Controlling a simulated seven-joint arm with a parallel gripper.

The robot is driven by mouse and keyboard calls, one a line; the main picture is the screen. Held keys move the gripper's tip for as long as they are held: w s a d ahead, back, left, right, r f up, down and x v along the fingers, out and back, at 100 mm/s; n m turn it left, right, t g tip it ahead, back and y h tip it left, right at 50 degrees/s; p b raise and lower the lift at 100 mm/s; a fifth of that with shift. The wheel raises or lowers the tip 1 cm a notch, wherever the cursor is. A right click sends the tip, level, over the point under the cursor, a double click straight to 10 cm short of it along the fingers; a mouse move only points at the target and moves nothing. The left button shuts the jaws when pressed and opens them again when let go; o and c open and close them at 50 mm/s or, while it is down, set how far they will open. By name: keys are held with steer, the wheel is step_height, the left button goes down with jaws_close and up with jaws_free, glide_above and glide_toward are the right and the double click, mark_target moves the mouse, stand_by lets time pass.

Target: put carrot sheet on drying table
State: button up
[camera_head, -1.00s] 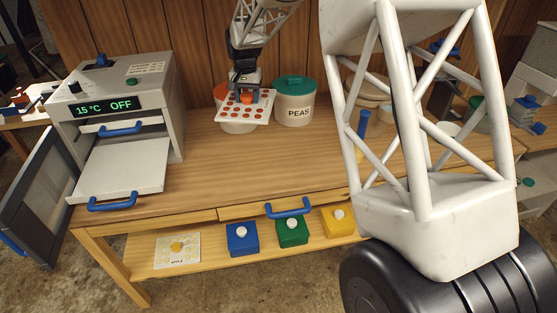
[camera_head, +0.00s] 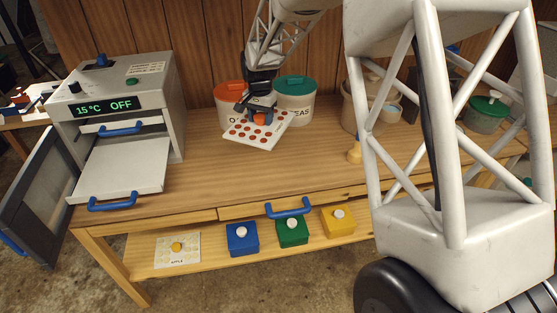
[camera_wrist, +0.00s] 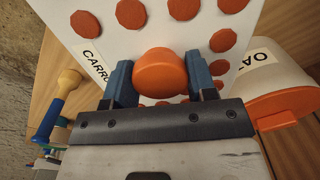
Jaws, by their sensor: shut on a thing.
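The carrot sheet (camera_head: 236,135) is a white sheet with several orange discs and an orange knob; its "CARRO…" label shows in the wrist view (camera_wrist: 92,58). My gripper (camera_head: 262,115) is shut on the orange knob (camera_wrist: 161,72), one blue finger on each side of it. The sheet is held tilted in front of the canisters, seemingly above the wooden table (camera_head: 215,170). I cannot tell its exact height. No surface is labelled as a drying table.
Peas canister (camera_head: 296,86) with green lid and orange-lidded canister (camera_head: 229,92) stand behind the sheet. A grey appliance (camera_head: 150,90) reading "15 °C OFF" has a tray (camera_head: 122,170) pulled out at left. An apple sheet (camera_head: 177,250) lies on the lower shelf. The table's middle is clear.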

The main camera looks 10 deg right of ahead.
mark_target(235, 129)
steer(key=s+a+f+m, duration=0.3)
steer(key=s+f+m, duration=0.2)
steer(key=s, duration=0.3)
steer(key=s+a+f+m, duration=0.2)
steer(key=s+f+m, duration=0.4)
steer(key=s, duration=0.3)
steer(key=shift+s+a+f, duration=0.15)
steer(key=shift+a+f, duration=0.05)
steer(key=shift+a, duration=0.2)
steer(key=w+a, duration=0.1)
steer(key=w, duration=0.4)
steer(key=w+a+f, duration=0.1)
steer(key=w, duration=0.4)
steer(key=w+a, duration=0.1)
steer(key=w, duration=0.4)
steer(key=shift+w+f, duration=0.25)
steer(key=shift+w, duration=0.15)
steer(key=shift+f, duration=0.1)
steer(key=shift+f, duration=1.65)
steer(key=shift+f, duration=0.15)
steer(key=o, duration=1)
steer(key=shift+r, duration=0.2)
step_height(235, 129, up, 12)
steer(key=shift+f, duration=0.1)
